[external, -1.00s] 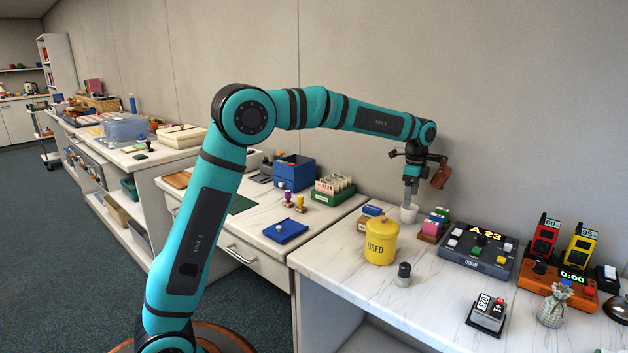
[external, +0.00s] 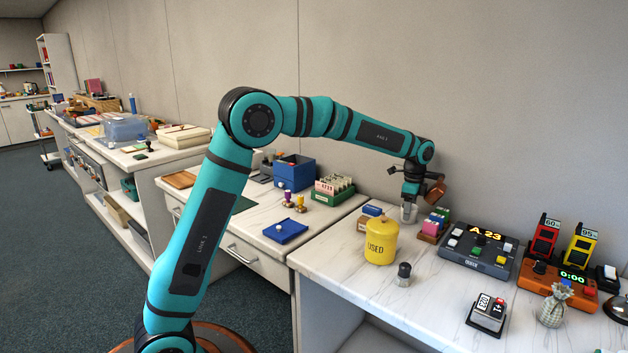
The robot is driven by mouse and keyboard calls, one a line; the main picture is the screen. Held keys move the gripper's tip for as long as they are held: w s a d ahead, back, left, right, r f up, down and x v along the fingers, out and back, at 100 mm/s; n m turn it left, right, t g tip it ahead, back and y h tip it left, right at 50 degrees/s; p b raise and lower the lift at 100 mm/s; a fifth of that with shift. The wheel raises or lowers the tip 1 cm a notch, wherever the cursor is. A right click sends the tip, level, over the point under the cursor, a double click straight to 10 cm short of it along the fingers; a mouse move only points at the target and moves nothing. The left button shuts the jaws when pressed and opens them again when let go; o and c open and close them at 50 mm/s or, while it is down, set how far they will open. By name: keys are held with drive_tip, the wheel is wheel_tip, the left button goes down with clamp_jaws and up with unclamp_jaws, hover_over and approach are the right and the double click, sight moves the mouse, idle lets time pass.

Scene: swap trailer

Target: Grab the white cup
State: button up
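The white cup (external: 408,214) is small and stands on the marble-topped counter (external: 340,272), behind the yellow canister. My gripper (external: 410,200) points straight down at the cup, with its fingers at or over the cup's rim. The fingers and the upper part of the cup overlap in the picture. I cannot tell whether the fingers are around the cup, inside it or touching it, nor how far apart they are.
A yellow canister marked USED (external: 381,242) stands close in front of the cup. The wall is close behind.

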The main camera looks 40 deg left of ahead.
drive_tip(key=c, duration=0.6)
drive_tip(key=shift+o, duration=0.2)
drive_tip(key=shift+r, duration=0.15)
